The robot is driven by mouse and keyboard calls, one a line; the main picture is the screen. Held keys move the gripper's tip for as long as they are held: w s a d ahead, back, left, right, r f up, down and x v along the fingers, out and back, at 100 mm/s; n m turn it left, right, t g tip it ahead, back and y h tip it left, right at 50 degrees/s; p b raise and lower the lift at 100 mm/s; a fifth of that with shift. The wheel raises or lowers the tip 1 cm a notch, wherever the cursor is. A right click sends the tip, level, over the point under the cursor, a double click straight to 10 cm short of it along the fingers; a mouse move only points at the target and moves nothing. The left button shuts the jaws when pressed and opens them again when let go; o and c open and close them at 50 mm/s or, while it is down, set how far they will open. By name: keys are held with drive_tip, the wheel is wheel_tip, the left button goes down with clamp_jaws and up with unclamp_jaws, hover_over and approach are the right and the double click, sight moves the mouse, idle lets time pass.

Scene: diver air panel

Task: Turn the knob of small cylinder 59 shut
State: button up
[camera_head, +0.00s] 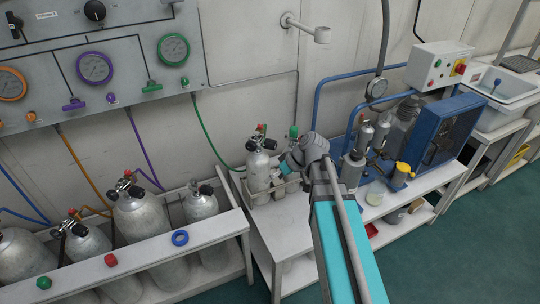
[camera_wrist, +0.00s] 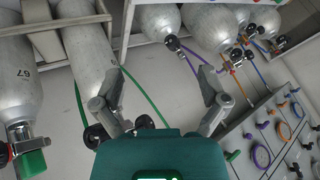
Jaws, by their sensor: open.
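Two small grey cylinders stand at the end of the white bench in the head view. The left one (camera_head: 258,168) has a valve with black and red parts (camera_head: 261,142). The right one is mostly hidden behind my gripper; a green knob (camera_head: 294,132) shows above it.
A rack (camera_head: 205,232) of larger cylinders stands left, below the wall gauge panel (camera_head: 200,65). Green, purple and orange hoses run between them. A blue-framed machine (camera_head: 440,130) and a yellow-topped part (camera_head: 403,169) stand right on the bench. The floor (camera_head: 460,250) in front is clear.

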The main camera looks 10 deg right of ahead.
drive_tip(key=w+d+f+n+t+y+b, duration=0.2)
drive_tip(key=w+n+y+b, duration=0.2)
drive_tip(key=w+b, duration=0.25)
drive_tip(key=n+t+y+b, duration=0.4)
drive_tip(key=b, duration=0.3)
approach(276, 146)
drive_tip(key=x, duration=0.5)
drive_tip(key=shift+w+d+f, duration=0.1)
drive_tip(key=shift+d+f, duration=0.05)
drive_tip(key=shift+f, duration=0.1)
drive_tip(key=shift+p, duration=0.3)
drive_tip(key=shift+r+x, duration=0.2)
drive_tip(key=shift+x, duration=3.6)
drive_tip(key=c, duration=1.2)
drive_tip(key=shift+o, duration=0.2)
